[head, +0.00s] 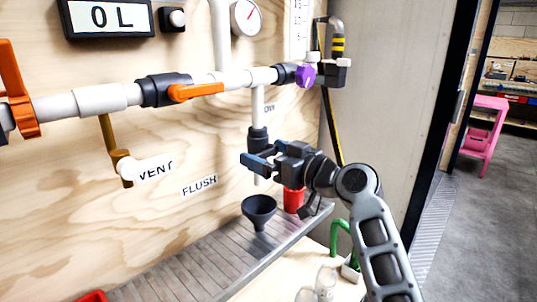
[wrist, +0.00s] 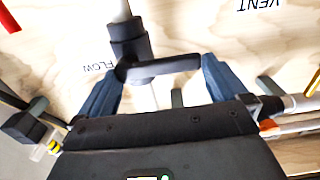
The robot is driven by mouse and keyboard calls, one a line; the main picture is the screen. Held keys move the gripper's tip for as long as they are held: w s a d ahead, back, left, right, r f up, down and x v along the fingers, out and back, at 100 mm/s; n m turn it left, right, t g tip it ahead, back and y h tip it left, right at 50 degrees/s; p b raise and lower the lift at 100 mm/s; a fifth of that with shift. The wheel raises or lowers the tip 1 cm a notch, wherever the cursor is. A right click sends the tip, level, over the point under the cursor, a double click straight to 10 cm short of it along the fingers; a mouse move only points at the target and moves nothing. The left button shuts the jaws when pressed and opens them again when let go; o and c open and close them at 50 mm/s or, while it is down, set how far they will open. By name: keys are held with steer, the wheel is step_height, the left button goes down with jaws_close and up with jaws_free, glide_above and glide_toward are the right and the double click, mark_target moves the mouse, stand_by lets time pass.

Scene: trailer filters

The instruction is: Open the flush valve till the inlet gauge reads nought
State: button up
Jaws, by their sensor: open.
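A black valve (head: 258,140) sits on a short white pipe that drops from the main pipe; a FLUSH label (head: 199,186) is on the wall to its lower left. In the wrist view the valve body (wrist: 130,42) and its black lever (wrist: 160,68) show close up. My gripper (head: 256,161) is just below and in front of the valve. Its blue fingers (wrist: 160,82) are open, one on each side of the lever, with gaps visible; contact cannot be told. A round gauge (head: 246,17) with a red needle pointing up and right is at the top; its numbers are unreadable.
An orange lever (head: 195,91) lies along the main pipe, with a purple knob (head: 305,76) to its right. A VENT tag (head: 155,170) hangs at left.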

steer(key=c, duration=1.1)
steer(key=shift+c, duration=0.2)
